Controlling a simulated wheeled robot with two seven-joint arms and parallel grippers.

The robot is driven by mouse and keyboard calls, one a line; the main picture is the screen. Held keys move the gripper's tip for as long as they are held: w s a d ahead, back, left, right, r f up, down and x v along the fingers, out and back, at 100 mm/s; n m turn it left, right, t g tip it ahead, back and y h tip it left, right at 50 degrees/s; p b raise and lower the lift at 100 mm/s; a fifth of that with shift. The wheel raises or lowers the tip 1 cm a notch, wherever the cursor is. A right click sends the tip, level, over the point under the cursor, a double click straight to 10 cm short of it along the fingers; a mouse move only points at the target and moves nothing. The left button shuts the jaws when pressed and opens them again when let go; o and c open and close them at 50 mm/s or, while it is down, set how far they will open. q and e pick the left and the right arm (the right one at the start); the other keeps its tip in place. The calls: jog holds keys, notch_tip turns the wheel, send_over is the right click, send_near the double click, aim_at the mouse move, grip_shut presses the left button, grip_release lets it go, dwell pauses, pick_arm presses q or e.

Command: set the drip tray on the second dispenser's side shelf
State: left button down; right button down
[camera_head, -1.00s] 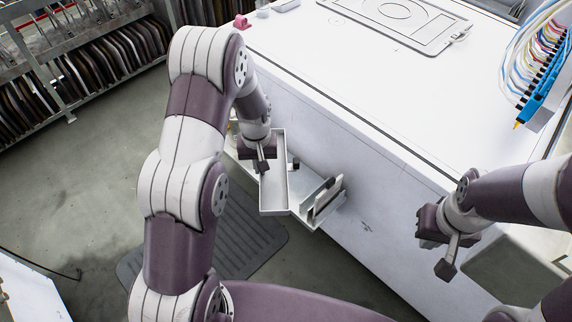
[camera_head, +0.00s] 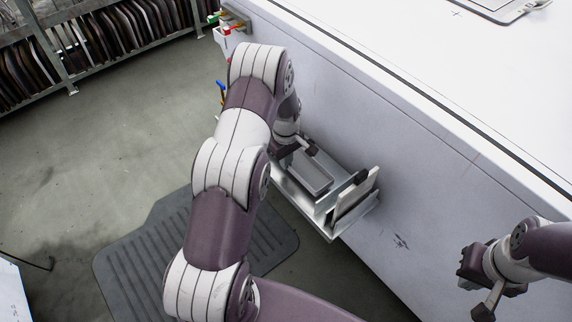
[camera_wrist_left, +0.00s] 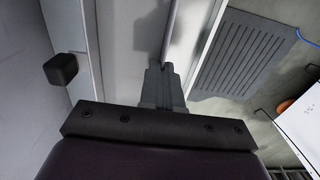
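An upright plate (camera_head: 357,197) with a black tab stands at the shelf's near end. The white dispenser cabinet (camera_head: 400,165) rises right behind the shelf. A dark ribbed mat (camera_head: 150,255) lies on the floor. A black block (camera_wrist_left: 60,68) shows left of the tray in the wrist view.

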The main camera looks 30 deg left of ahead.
pick_arm(q)
notch_tip(320, 180, down, 2)
jog(key=shift+f, duration=0.15)
jog(key=c, duration=1.4)
grip_release()
jog(key=shift+o, duration=0.2)
